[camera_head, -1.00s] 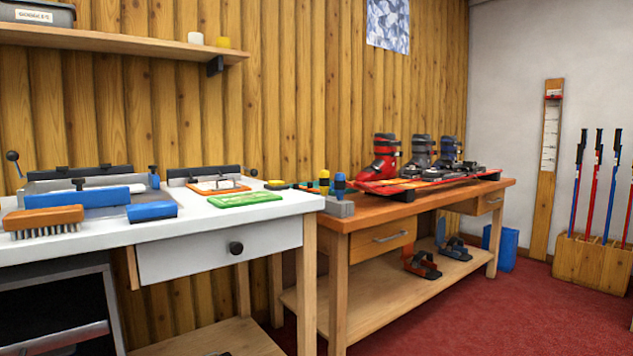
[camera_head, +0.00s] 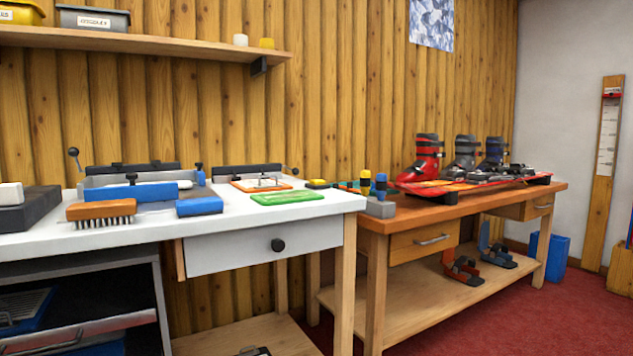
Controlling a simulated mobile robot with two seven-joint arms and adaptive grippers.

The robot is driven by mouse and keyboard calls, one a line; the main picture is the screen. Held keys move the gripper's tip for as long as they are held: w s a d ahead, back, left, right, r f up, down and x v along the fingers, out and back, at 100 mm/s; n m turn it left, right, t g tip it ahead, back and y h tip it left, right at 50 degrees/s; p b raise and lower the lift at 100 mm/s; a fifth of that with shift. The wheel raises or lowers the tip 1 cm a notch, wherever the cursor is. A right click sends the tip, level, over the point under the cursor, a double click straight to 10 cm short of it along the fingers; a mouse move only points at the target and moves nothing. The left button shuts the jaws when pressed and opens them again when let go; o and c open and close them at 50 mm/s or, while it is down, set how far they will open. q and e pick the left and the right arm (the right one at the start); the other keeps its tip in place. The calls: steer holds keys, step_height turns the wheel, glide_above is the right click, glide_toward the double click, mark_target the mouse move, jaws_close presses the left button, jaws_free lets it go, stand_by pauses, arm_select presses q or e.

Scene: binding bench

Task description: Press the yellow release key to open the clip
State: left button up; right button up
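A small yellow block (camera_head: 317,183), possibly the release key, sits at the back right of the white bench (camera_head: 345,203). Left of it lies an orange-framed board (camera_head: 247,188) with a thin metal wire part on it, in front of a dark upright bar (camera_head: 250,171). Which part is the clip, and whether it is open or shut, is too small to tell. A green board (camera_head: 287,198) lies just in front. Neither of my grippers is in view.
On the bench's left are an orange brush (camera_head: 101,212), blue blocks (camera_head: 199,206) and a dark block (camera_head: 28,209). A wooden bench (camera_head: 409,222) to the right holds a red ski (camera_head: 450,186) and boots (camera_head: 428,158). Red carpet (camera_head: 480,316) is clear at front right.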

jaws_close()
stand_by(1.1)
